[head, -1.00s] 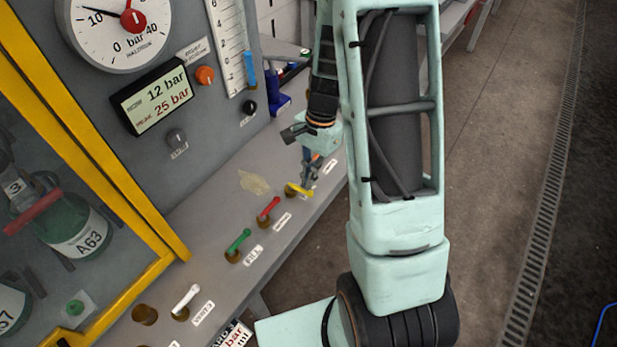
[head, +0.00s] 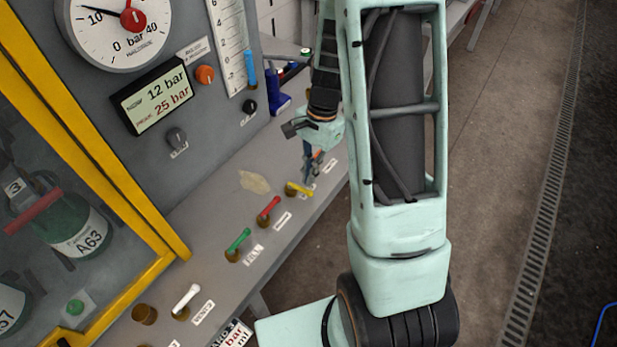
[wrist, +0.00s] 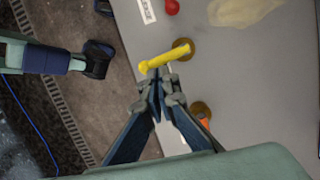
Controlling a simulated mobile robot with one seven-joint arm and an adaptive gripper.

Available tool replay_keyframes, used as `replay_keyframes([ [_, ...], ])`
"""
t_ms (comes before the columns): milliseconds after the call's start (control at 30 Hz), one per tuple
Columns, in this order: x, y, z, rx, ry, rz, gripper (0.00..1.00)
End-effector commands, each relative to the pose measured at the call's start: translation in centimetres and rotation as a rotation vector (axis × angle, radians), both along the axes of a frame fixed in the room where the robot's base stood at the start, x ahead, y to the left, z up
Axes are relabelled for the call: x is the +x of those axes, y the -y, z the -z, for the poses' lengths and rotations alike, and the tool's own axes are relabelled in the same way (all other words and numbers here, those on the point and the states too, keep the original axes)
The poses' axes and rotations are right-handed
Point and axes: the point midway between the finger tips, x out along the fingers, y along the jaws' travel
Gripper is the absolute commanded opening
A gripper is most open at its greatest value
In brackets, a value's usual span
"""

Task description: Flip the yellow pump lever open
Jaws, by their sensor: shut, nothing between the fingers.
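The yellow pump lever (head: 299,190) sits on a round brass-coloured base on the grey bench ledge. In the head view it points right, toward the ledge's front edge. In the wrist view the yellow lever (wrist: 163,58) slants from its base at upper right down to a free end at left. My gripper (head: 308,180) is shut and empty, with its tips by the lever's free end. In the wrist view my gripper's tips (wrist: 160,76) are just below the lever; I cannot tell whether they touch it.
Red (head: 269,207), green (head: 238,239) and white (head: 186,297) levers line the ledge. In the wrist view an orange part (wrist: 205,123) shows beside my right finger. A gauge panel (head: 205,135) rises behind the ledge. Open floor (head: 480,180) lies to the right.

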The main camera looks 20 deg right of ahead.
Motion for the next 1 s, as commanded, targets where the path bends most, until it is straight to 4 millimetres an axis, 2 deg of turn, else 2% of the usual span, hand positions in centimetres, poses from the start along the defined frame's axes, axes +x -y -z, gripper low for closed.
replay_keyframes([
  [300,1.0,1.3,-6.7,-0.001,0.006,0.000,0.00],
  [500,1.3,1.8,-9.5,0.000,0.003,-0.001,0.00],
  [700,1.3,2.0,-10.4,0.000,0.001,0.000,0.00],
  [1000,1.3,2.0,-10.4,0.000,0.000,0.000,0.00],
])
